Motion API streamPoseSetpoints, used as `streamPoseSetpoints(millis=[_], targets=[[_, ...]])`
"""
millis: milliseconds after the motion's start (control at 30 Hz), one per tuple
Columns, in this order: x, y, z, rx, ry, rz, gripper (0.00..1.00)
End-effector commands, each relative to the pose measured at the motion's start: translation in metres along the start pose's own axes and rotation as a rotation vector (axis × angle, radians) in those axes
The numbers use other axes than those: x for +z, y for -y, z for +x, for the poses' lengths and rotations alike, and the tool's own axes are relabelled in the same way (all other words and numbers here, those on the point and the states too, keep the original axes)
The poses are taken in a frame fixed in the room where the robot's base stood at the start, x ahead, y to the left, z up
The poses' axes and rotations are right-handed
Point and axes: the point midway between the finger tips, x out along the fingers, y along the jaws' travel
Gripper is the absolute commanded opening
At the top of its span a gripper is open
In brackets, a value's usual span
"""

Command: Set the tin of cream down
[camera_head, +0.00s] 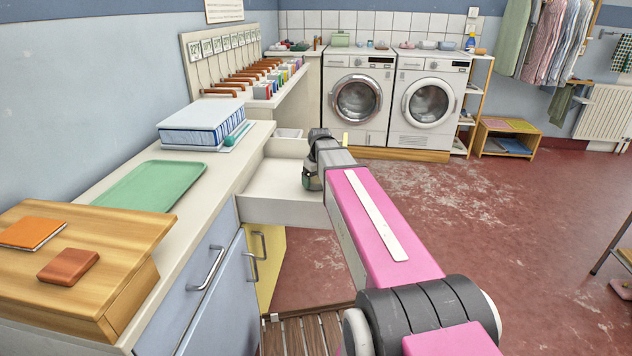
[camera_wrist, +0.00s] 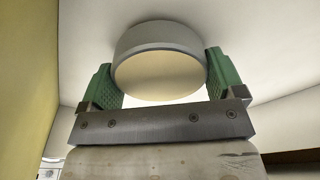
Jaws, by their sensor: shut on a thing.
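The tin of cream (camera_wrist: 160,62) is a round, pale tin with a grey rim, seen close up in the wrist view. My gripper (camera_wrist: 162,75) has a green finger on each side of the tin and is shut on it. In the head view my gripper (camera_head: 312,180) points down over the open white drawer (camera_head: 268,182), left of the pink arm. The tin itself cannot be made out there. Whether the tin touches the pale surface behind it in the wrist view, I cannot tell.
On the counter left of the drawer are a green tray (camera_head: 150,186), a blue-and-white box (camera_head: 203,124) and a wooden stand (camera_head: 70,255) with an orange book (camera_head: 32,233) and a brown block (camera_head: 68,266). A yellow panel (camera_head: 266,262) stands below the drawer.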

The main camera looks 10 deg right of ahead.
Motion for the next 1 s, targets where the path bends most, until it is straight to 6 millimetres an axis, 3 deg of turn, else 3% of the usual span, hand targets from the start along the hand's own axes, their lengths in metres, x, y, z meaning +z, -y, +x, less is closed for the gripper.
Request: streamPoseSetpoints(millis=[433,467,500,767,1000], targets=[[0.001,0.000,0.009,0.000,-0.001,0.000,0.54],[0.001,0.000,0.009,0.000,-0.001,0.000,0.95],[0.001,0.000,0.009,0.000,-0.001,0.000,1.00],[0.001,0.000,0.008,0.000,-0.001,0.000,1.00],[0.001,0.000,-0.016,0.001,-0.002,0.000,1.00]])
